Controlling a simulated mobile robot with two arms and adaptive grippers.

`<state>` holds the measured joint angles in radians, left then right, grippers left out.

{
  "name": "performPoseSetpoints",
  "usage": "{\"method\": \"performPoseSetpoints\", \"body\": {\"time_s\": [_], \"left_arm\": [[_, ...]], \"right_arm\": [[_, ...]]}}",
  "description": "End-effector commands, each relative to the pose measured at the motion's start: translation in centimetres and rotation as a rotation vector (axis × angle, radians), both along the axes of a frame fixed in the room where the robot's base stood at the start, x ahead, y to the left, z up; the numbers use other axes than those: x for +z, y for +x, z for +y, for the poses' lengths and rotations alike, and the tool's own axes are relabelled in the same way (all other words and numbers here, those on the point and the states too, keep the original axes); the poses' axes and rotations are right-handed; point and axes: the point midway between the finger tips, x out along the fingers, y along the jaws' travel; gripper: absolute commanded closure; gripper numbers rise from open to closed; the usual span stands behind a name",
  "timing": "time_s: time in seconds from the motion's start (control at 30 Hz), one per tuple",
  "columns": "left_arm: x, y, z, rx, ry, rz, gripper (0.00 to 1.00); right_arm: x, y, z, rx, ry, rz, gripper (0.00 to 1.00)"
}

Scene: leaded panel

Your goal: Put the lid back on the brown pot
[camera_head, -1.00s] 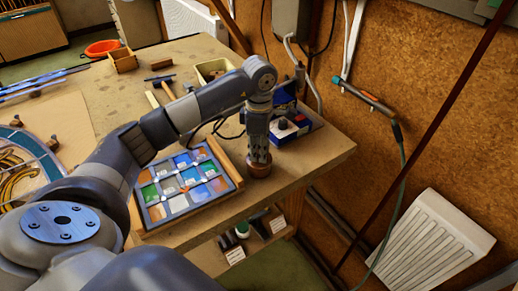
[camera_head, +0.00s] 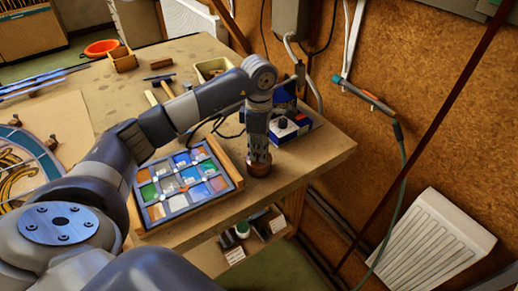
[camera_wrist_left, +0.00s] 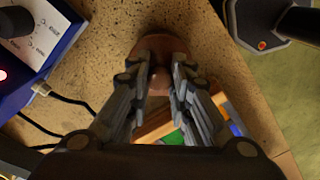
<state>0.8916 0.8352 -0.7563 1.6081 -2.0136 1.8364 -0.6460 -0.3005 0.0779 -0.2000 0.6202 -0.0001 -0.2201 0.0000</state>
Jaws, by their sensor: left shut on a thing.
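The brown pot (camera_head: 259,170) stands near the right front edge of the workbench, directly below my left gripper (camera_head: 259,156). In the left wrist view, a round brown rim (camera_wrist_left: 160,44) shows beyond the fingertips, and a brown knob, seemingly the lid's (camera_wrist_left: 159,78), sits between the fingers. My left gripper (camera_wrist_left: 158,72) is shut on this knob and points down. The fingers hide much of the lid and pot, so I cannot tell whether the lid is seated or just above the rim. My right gripper is not in view.
A compartmented tray of coloured glass (camera_head: 185,186) lies just left of the pot. A blue box with a dark knob (camera_head: 290,126) stands behind it. The workbench edge (camera_head: 318,173) is close at the right. A hammer (camera_head: 160,82) lies farther back.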

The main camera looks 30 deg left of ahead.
Motion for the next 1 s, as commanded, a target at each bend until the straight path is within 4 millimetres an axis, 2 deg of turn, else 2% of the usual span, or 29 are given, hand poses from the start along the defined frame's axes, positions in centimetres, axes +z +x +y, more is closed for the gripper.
{"method": "performPoseSetpoints", "body": {"time_s": [0.23,0.27,0.33,0.57,0.6,0.7,1.0], "left_arm": [[0.02,0.00,0.00,0.000,0.000,0.000,1.00],[0.01,0.00,0.00,0.000,0.000,0.000,0.74],[0.01,-0.01,0.01,0.000,0.000,0.000,0.58],[0.00,-0.01,0.01,0.000,0.000,0.000,0.57],[-0.02,-0.02,0.00,0.000,0.000,0.001,0.55],[-0.02,-0.02,0.00,0.000,0.000,0.001,0.37],[-0.01,-0.02,0.00,0.000,0.000,0.001,0.37]], "right_arm": [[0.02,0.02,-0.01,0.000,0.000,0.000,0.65],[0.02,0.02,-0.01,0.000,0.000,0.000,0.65],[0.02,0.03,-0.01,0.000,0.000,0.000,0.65],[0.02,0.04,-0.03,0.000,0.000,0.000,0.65],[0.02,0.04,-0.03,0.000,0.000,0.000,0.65],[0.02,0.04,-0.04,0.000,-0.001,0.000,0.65],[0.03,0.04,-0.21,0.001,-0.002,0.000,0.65]]}}
